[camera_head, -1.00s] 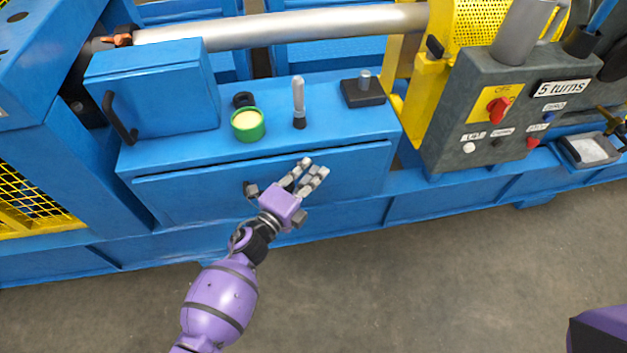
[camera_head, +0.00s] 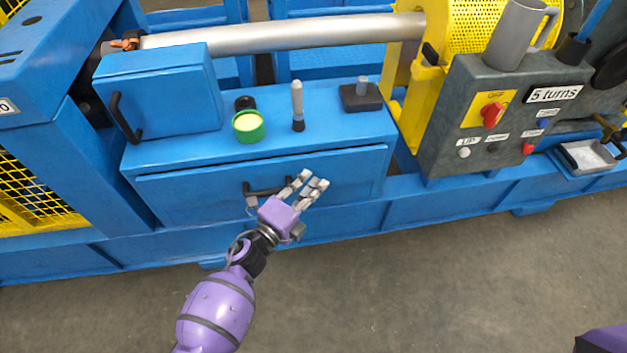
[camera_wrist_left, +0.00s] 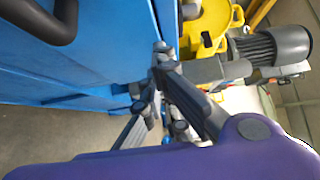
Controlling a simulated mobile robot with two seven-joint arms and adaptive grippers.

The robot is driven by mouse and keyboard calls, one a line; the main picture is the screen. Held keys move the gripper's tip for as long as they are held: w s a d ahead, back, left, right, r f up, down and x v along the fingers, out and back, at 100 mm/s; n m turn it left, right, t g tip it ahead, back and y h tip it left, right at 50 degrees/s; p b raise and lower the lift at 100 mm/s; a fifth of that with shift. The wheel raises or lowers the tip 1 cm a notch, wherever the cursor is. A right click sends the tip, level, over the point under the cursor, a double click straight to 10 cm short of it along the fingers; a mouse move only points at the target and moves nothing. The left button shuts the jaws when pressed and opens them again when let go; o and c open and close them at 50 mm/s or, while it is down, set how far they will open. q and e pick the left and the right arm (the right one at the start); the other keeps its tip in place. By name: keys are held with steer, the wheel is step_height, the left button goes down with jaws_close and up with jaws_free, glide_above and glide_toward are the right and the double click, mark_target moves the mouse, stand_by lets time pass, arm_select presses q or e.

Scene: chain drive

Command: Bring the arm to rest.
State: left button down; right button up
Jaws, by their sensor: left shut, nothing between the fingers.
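My left arm is purple and comes in from the lower left of the head view. Its left gripper (camera_head: 314,181) is shut and empty, in front of the blue drawer (camera_head: 350,172). The drawer's black handle (camera_head: 268,189) shows just behind and to the left of the gripper's fingers. The left wrist view shows the same gripper (camera_wrist_left: 150,85) close up, with blue panelling beside it. My right gripper is not in view; only a purple piece of my body shows at the lower right corner of the head view.
A blue cabinet (camera_head: 165,95) is at the left. A grey control box (camera_head: 455,115) with a mug (camera_head: 516,35) stands right. The floor in front is clear.

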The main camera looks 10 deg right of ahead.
arm_select(q)
steer(key=v, duration=1)
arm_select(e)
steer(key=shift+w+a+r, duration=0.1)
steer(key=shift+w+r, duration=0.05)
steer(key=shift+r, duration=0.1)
arm_select(q)
steer(key=shift+s, duration=0.1)
